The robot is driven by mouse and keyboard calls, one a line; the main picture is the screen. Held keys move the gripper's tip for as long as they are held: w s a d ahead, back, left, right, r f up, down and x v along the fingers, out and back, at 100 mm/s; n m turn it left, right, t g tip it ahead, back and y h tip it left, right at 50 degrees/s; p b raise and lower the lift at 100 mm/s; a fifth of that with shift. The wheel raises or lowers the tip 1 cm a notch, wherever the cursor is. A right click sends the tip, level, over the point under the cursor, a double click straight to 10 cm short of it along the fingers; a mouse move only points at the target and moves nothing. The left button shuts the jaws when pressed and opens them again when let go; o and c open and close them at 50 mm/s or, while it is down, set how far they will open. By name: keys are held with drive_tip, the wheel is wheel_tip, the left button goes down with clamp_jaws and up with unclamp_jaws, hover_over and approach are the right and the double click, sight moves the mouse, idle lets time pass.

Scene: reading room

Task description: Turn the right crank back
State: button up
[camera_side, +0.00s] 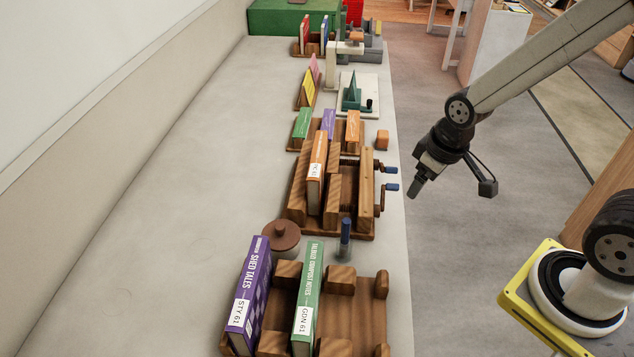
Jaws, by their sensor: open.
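A wooden press (366,195) stands on the table with an orange book (317,172) upright between its boards. Two metal cranks with blue handles stick out of its right side: a farther crank (390,170) and a nearer crank (391,187). From this view I cannot tell for certain which one the task calls right. My gripper (414,188) is open and points down and left, just right of the crank handles in the picture. It appears apart from both handles and holds nothing. Its fingers look small and partly merged from this angle.
In front of the press are a lidded brown pot (282,236), a blue-handled tool (345,238) and a wooden rack (355,318) with purple and green books. An orange block (382,140) and more racks stand behind. The left side of the table (170,220) is clear.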

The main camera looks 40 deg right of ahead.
drive_tip(key=w+d+f+n+g, duration=0.1)
drive_tip(key=w+d+n, duration=0.3)
drive_tip(key=w+n, duration=0.55)
drive_tip(key=n+g, duration=0.2)
drive_tip(key=n, duration=1.4)
hover_over(393, 167)
drive_tip(key=shift+w+f, duration=0.15)
drive_tip(key=shift+f, duration=2.2)
drive_tip(key=shift+f, duration=0.1)
drive_tip(key=shift+f, duration=3.8)
drive_tip(key=c, duration=1.1)
clamp_jaws()
